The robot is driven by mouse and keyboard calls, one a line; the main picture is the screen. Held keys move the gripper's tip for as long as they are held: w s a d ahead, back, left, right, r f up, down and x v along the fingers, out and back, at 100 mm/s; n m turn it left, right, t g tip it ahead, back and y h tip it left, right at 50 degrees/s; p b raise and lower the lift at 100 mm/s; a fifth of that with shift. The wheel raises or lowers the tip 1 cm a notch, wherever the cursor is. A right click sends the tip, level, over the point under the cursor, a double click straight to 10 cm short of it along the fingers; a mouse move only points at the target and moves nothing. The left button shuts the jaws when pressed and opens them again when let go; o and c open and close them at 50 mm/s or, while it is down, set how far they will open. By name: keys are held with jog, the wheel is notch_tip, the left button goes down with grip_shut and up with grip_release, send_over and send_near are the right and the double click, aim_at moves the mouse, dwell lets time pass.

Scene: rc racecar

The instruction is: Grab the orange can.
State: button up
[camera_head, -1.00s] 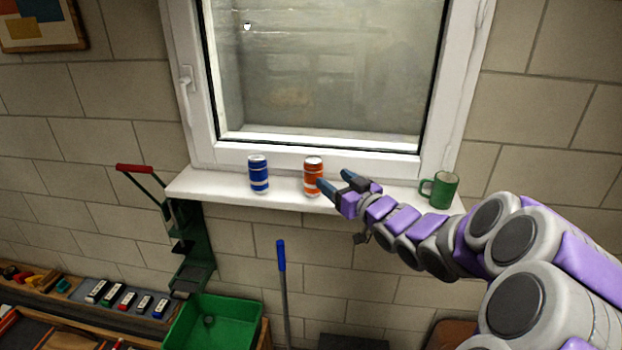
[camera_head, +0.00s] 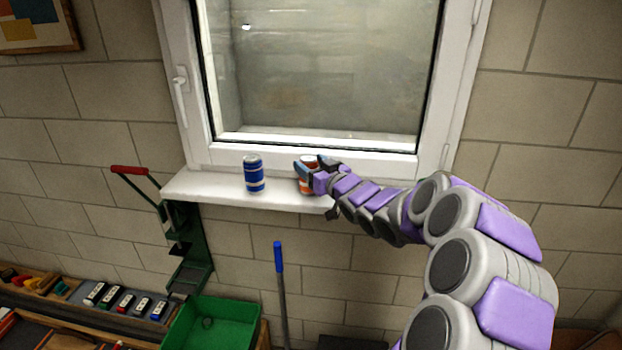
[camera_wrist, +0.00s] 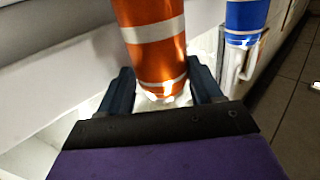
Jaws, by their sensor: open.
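The orange can (camera_head: 305,187) with pale bands stands upright on the white window sill (camera_head: 215,190). My gripper (camera_head: 309,165) is at the can and partly hides it in the head view. In the wrist view the orange can (camera_wrist: 156,55) stands between the two dark fingers of my gripper (camera_wrist: 162,92). The fingers are open, one on each side of the can's lower part, with a visible gap to the left of it. The right finger is close to the can; I cannot tell whether it touches.
A blue can (camera_head: 254,176) stands on the sill left of the orange can, and also shows in the wrist view (camera_wrist: 246,18). The window (camera_head: 320,75) is behind the sill. Below are a green press (camera_head: 187,235), a blue-handled pole (camera_head: 279,258) and a green bin (camera_head: 220,322).

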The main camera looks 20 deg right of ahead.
jog(key=shift+r, duration=0.15)
jog(key=shift+a, duration=0.3)
jog(key=shift+w+a, duration=0.25)
jog(key=shift+a, duration=0.05)
jog(key=shift+c, duration=1.2)
jog(key=shift+s+d, duration=0.1)
jog(key=shift+s, duration=0.05)
jog(key=c, duration=0.5)
jog(key=shift+d, duration=0.3)
